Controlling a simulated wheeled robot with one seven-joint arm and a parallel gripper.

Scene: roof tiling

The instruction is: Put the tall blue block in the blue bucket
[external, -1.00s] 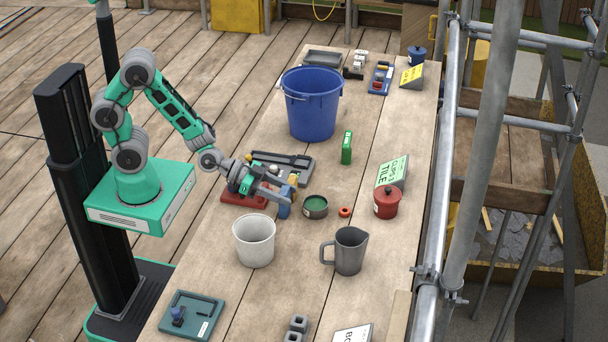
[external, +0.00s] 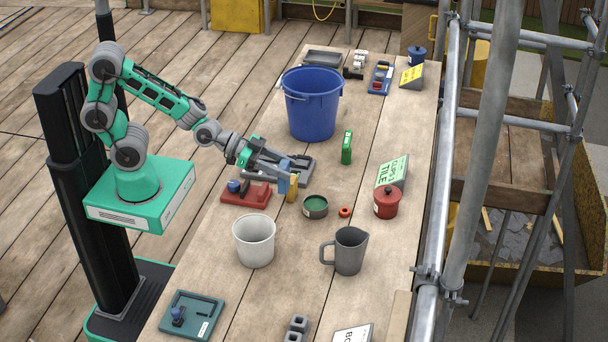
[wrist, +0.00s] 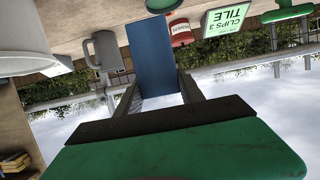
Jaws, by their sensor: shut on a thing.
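The tall blue block (external: 284,177) is held between the fingers of my gripper (external: 287,168), raised above the table. In the wrist view the block (wrist: 153,55) stands out between the two fingers (wrist: 160,100). The blue bucket (external: 313,110) stands upright on the table, behind and to the right of my gripper. Its open top faces up; its inside floor is hidden.
A white bucket (external: 254,246), a grey jug (external: 349,251) and a red pot (external: 387,202) stand nearer the front.

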